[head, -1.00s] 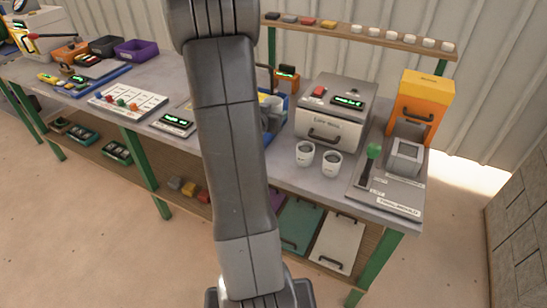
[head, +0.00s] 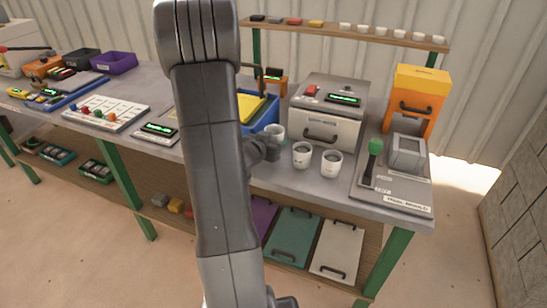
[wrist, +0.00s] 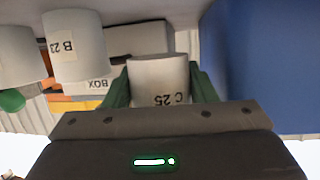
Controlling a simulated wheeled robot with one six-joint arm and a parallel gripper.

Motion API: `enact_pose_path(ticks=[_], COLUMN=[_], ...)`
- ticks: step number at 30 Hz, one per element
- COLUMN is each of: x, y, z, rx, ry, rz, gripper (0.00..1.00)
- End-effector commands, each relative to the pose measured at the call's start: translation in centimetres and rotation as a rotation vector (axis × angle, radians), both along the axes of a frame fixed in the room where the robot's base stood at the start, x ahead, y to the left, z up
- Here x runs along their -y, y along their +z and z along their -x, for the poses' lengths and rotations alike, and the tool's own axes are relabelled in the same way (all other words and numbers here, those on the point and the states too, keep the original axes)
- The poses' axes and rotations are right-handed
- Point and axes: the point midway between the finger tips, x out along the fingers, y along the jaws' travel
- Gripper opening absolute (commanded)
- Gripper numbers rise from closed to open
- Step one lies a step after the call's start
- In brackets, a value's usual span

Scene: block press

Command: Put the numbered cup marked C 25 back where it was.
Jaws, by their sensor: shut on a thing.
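The white cup marked C 25 (wrist: 160,76) sits between the two green fingers of my gripper (wrist: 160,92) in the wrist view, its label upside down. My gripper is shut on it. In the head view my gripper (head: 268,143) is just right of my arm, over the bench in front of the blue tray, with the held cup (head: 274,131) partly showing. I cannot tell whether the cup touches the bench. Another cup, marked B 23 (wrist: 75,50), stands apart from it in the wrist view.
Two white cups (head: 302,157) (head: 331,164) stand on the bench right of my gripper, before the grey press box (head: 325,110). A blue tray (head: 262,117) with a yellow item is behind. A lever unit (head: 395,185) is at right. A shelf (head: 385,38) holds several small white cups.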

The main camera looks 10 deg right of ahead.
Motion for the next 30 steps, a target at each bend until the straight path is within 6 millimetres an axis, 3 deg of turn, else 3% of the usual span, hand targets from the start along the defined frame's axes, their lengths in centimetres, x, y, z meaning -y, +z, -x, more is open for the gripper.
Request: enact_pose_path(ticks=[12,26,27,28,30], x=[0.0,0.0,0.0,0.0,0.0], y=[-4.4,-5.3,-5.2,-5.1,-5.1], z=[0.0,0.0,0.0,0.0,0.0], rx=[-0.002,0.001,0.001,0.001,0.001], ry=[0.002,0.002,0.002,0.002,0.002], rz=[0.001,0.0,0.0,0.0,0.0], gripper=[0.22,0.22,0.55,0.6,0.6])
